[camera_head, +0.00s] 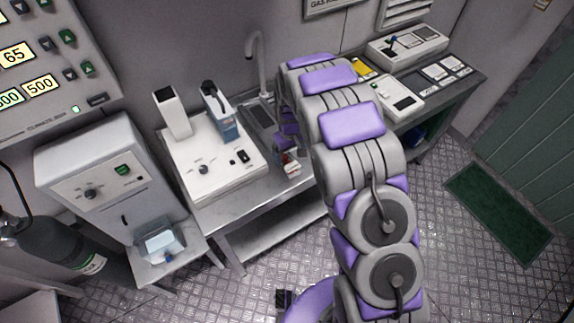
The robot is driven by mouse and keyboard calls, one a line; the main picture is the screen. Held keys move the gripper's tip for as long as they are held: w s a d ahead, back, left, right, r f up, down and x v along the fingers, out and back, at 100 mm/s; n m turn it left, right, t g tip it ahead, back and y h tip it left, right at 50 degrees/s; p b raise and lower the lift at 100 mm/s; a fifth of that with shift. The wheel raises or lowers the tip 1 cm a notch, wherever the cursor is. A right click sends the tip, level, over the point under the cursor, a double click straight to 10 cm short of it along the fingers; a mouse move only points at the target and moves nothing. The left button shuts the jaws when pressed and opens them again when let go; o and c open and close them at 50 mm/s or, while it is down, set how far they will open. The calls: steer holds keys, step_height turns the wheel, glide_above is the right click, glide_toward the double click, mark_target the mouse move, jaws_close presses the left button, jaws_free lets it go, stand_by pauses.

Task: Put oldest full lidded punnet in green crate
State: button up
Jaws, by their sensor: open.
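I can make out no lidded punnet and no green crate in the head view. My gripper (287,152) is low over the steel bench (263,205), partly hidden behind my large grey and purple arm. It is open. A small red and white item (291,167) shows at the bench just below it; I cannot tell what it is or whether the gripper touches it.
A white device (212,160) with two upright parts stands left of my gripper, close to a tap (258,65). White instruments (398,98) stand on the right bench. A grey cabinet (105,165) and gas cylinder (60,245) are left. A green mat (498,212) lies on open floor.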

mark_target(287, 160)
steer(key=f, duration=0.2)
steer(key=f+b, duration=0.1)
steer(key=shift+s+d+f, duration=0.2)
steer(key=shift+d+f, duration=0.05)
steer(key=shift+d, duration=0.05)
steer(key=shift+w+a+f, duration=0.3)
steer(key=shift+a+f, duration=0.55)
steer(key=shift+a, duration=0.3)
steer(key=shift+s+a+r, duration=0.1)
steer(key=shift+s, duration=0.05)
steer(key=shift+d, duration=0.25)
steer(key=shift+c, duration=0.9)
steer(key=shift+d+r, duration=0.15)
steer(key=shift+d, duration=0.75)
steer(key=c, duration=0.4)
steer(key=shift+a, duration=0.2)
steer(key=c, duration=0.3)
steer(key=shift+a, duration=0.55)
steer(key=shift+c, duration=1.4)
